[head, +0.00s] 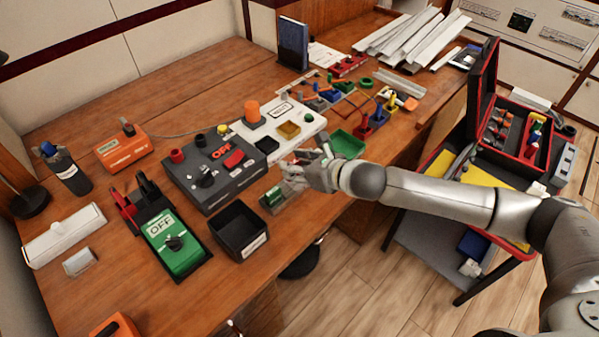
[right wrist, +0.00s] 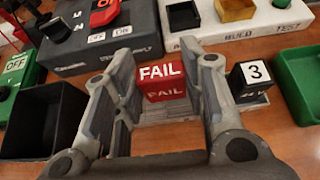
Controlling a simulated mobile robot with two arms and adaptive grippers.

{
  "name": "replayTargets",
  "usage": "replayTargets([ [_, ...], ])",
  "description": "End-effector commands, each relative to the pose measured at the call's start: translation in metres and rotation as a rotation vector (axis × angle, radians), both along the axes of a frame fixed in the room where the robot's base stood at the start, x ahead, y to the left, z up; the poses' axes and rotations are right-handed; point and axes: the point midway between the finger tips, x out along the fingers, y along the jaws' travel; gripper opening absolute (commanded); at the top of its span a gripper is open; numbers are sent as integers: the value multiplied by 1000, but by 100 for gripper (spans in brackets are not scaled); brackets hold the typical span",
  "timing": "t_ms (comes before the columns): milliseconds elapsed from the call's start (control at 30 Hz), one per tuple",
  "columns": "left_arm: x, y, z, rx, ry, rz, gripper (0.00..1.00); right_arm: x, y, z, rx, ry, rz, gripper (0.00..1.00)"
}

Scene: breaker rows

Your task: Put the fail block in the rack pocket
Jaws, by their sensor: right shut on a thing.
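The red fail block (right wrist: 162,84) shows in the right wrist view, with FAIL printed on two of its faces. It sits between the two fingers of my right gripper (right wrist: 160,85), which is shut on it. In the head view my right gripper (head: 308,178) is low over the front part of the desk, and its hand hides the block there. A small clear rack-like piece (head: 287,202) with a green block (head: 272,196) shows just below the gripper. I cannot clearly make out the rack's pockets. My left gripper is not in view.
A black bin (head: 238,230) stands left of the gripper, and a green tray (head: 347,144) stands behind it. A dark grey control box (head: 215,168) and a white board (head: 290,128) lie beyond. A black block marked 3 (right wrist: 249,82) is right of the fingers.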

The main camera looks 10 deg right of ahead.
Motion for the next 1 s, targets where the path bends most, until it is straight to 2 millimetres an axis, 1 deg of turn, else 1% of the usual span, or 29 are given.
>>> replayTargets([
  [33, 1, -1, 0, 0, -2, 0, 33, 4, -4, -7, -1, 1, -2, 15],
  [100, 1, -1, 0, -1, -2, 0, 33, 8, -6, -12, -1, 0, -2, 15],
  [267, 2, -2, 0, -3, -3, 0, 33, 13, -9, -19, 0, 0, -1, 15],
  [333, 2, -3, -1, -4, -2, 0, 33, 17, -12, -25, 0, 0, -1, 15],
  [400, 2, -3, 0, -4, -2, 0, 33, 15, -11, -37, 1, 4, -2, 15],
  [533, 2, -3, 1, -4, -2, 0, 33, 15, -11, -50, 1, 2, -2, 15],
  [967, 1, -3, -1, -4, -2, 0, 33, 15, -11, -57, -1, -1, 0, 15],
  [1000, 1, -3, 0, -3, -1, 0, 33, 16, -11, -56, -1, -1, 0, 42],
])
